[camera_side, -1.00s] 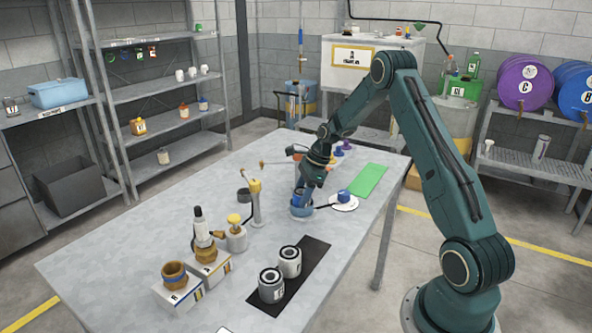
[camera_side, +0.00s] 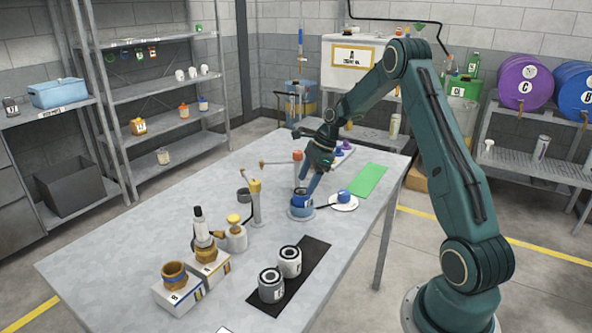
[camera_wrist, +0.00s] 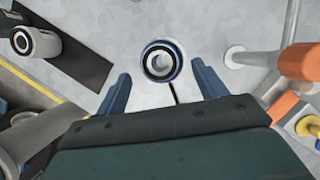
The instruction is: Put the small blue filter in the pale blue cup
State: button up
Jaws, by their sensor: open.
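The pale blue cup (camera_side: 301,212) stands on the grey table, with a dark handle pointing right. The small blue filter (camera_side: 301,201) appears to sit upright inside it, its upper part above the rim. In the wrist view the filter's ringed top with a grey centre (camera_wrist: 162,62) shows inside the cup's blue rim (camera_wrist: 146,46). My gripper (camera_side: 310,190) is just above and around the filter, with its blue fingers apart. In the wrist view the fingers (camera_wrist: 160,84) are spread wide, with nothing held between them. The cup's far side is hidden.
A white saucer (camera_side: 347,206) with a small blue item (camera_side: 344,196) stands right of the cup, near a green mat (camera_side: 363,181). A yellow-topped post (camera_side: 255,200) and an orange-topped post (camera_side: 297,167) are close by. Two grey canisters stand on a black mat (camera_side: 315,259).

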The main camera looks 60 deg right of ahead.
jog(key=v, duration=0.7)
dwell(0.5)
jog(key=s+a+r+n+h, duration=0.1)
jog(key=s+a+r+n, duration=0.2)
jog(key=a+r+n, duration=0.5)
jog(key=s+a+r+n+h, duration=0.1)
jog(key=s+a+r+n, duration=0.35)
jog(key=a, duration=0.55)
jog(key=s+a+n+t, duration=0.1)
jog(key=s+a+n, duration=0.4)
jog(key=s+n, duration=0.2)
jog(key=s+a+r+n+t+h, duration=0.1)
jog(key=s+a+n, duration=0.4)
jog(key=s, duration=0.5)
jog(key=shift+s+n, duration=0.25)
jog(key=shift+n, duration=1)
